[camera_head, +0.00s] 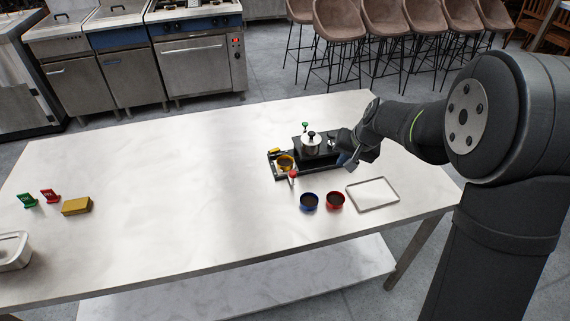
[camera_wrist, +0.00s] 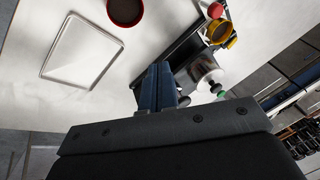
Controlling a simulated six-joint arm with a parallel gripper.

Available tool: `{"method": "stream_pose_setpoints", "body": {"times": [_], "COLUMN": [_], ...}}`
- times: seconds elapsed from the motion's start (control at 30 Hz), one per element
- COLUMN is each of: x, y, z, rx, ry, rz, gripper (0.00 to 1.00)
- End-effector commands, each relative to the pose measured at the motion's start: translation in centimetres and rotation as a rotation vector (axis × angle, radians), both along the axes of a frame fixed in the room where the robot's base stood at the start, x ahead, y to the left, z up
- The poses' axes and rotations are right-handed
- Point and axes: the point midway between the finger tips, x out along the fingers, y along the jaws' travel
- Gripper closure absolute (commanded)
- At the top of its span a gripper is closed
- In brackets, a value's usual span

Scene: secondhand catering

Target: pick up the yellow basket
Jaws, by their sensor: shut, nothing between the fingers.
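The yellow basket (camera_head: 286,163) is a small round yellow-rimmed thing with dark contents, at the left end of a black tray (camera_head: 281,177). In the wrist view the basket (camera_wrist: 219,31) shows near the top right, with a handle-like yellow part to its right. My gripper (camera_head: 346,161) is at the right end of the tray, beside a silver pot with a lid (camera_head: 311,143), to the right of the basket and apart from it. In the wrist view my gripper's blue fingers (camera_wrist: 158,72) are together and empty.
A red-topped shaker (camera_head: 292,177) stands just in front of the basket. A blue bowl (camera_head: 309,201), a red bowl (camera_head: 335,201) and a flat white tray (camera_head: 373,194) lie nearer. A yellow block (camera_head: 76,206) lies far left. The table's middle is clear.

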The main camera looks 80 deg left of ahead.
Motion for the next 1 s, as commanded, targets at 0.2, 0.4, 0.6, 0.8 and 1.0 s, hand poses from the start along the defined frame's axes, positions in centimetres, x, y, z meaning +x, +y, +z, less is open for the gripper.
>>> {"method": "stream_pose_setpoints", "body": {"times": [0.2, 0.4, 0.6, 0.8, 1.0], "x": [0.0, 0.0, 0.0, 0.0, -0.41], "y": [0.0, 0.0, 0.0, 0.0, 0.6], "z": [0.0, 0.0, 0.0, 0.0, -0.01], "rx": [0.0, 0.0, 0.0, 0.0, -0.014], "ry": [0.0, 0.0, 0.0, 0.0, 0.005], "rz": [0.0, 0.0, 0.0, 0.0, -0.008], "gripper": [1.0, 0.86, 0.47, 0.39, 0.39]}}
